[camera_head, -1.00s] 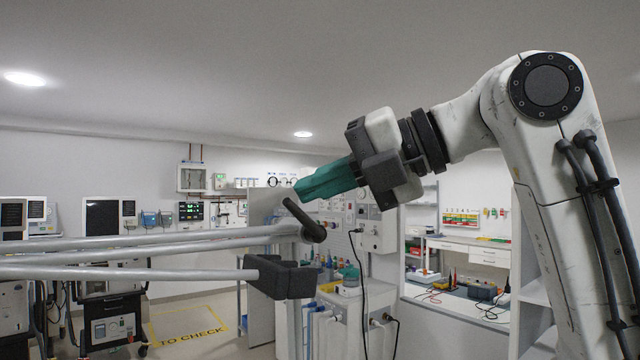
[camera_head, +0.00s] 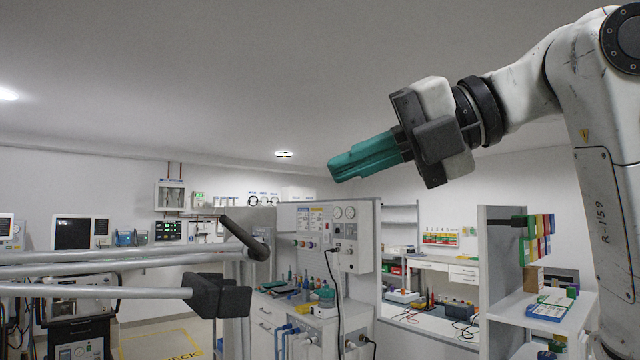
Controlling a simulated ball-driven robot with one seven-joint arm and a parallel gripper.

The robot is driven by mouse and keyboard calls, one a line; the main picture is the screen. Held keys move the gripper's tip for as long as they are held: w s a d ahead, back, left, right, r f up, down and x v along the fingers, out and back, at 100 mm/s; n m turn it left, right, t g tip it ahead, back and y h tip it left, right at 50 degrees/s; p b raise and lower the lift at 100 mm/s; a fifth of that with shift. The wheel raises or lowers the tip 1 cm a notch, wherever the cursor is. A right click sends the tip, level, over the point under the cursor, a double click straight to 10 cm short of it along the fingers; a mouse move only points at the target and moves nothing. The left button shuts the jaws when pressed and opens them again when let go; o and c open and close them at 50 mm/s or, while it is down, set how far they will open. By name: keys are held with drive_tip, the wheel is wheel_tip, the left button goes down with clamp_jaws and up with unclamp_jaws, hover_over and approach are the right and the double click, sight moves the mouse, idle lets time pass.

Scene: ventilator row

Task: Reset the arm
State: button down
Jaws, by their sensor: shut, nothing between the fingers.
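My gripper (camera_head: 345,169) shows in the head view, at the end of my white arm (camera_head: 590,120), which comes in from the right. Its teal fingers are together with nothing between them. It points left and slightly down, in the air in front of the far wall and clear of the bench. The arm is bent at a joint near the upper right corner, partly cut off by the frame.
Grey metal bars with black ends (camera_head: 220,296) cross the near left. A workbench with a gauge panel (camera_head: 350,240) stands behind. A shelf unit with binders (camera_head: 537,240) is at right, close to my arm. Ventilators (camera_head: 75,325) stand at far left.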

drive_tip(key=shift+v, duration=0.8)
drive_tip(key=shift+f, duration=0.1)
